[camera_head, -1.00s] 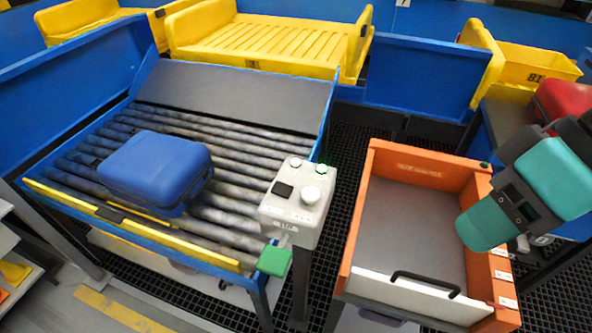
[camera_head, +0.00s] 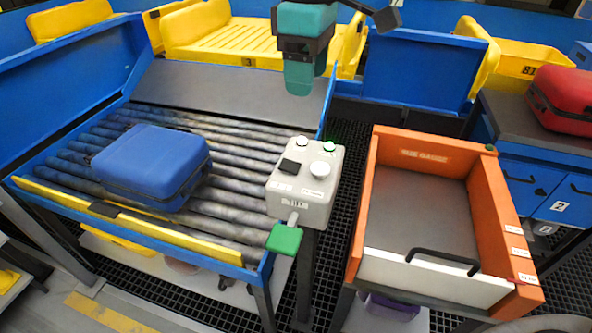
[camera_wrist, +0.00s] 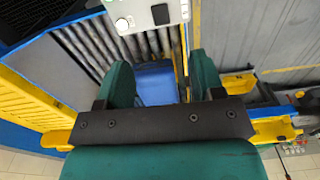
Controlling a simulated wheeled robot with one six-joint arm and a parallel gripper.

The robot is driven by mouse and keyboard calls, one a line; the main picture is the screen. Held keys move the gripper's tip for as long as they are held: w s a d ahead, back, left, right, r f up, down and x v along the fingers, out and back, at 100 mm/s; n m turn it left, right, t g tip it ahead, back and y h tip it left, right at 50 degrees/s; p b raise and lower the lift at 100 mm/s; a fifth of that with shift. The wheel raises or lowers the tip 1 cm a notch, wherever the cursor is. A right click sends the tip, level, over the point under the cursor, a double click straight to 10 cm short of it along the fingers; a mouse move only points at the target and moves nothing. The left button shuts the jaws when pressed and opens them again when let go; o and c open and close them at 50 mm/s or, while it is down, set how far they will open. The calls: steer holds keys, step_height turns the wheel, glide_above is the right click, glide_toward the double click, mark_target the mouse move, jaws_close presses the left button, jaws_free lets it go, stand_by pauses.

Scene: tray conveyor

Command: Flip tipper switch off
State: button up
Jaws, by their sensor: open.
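A grey control box (camera_head: 306,188) stands at the right front corner of the roller conveyor. It has a dark square button, a round white knob and small round lights on top, one of them green. A green paddle lever (camera_head: 285,240) sticks out low from its front, below a small label, and hangs downward. The box also shows at the top of the wrist view (camera_wrist: 145,8), where the green lever is out of sight. My gripper (camera_head: 299,88) is open and empty, above and behind the box. Its two teal fingers show apart in the wrist view (camera_wrist: 162,72).
A blue suitcase (camera_head: 152,168) lies on the rollers (camera_head: 235,178) to the left of the box. An orange bin (camera_head: 415,205) with a white front and black handle stands to the right. A red case (camera_head: 562,98) rests at the far right. Dark grating floor lies between conveyor and bin.

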mark_target(297, 168)
steer(key=f, duration=0.6)
steer(key=a+f+p, duration=0.1)
steer(key=f, duration=1)
steer(key=shift+w+a+f, duration=0.2)
steer(key=shift+w+f, duration=0.2)
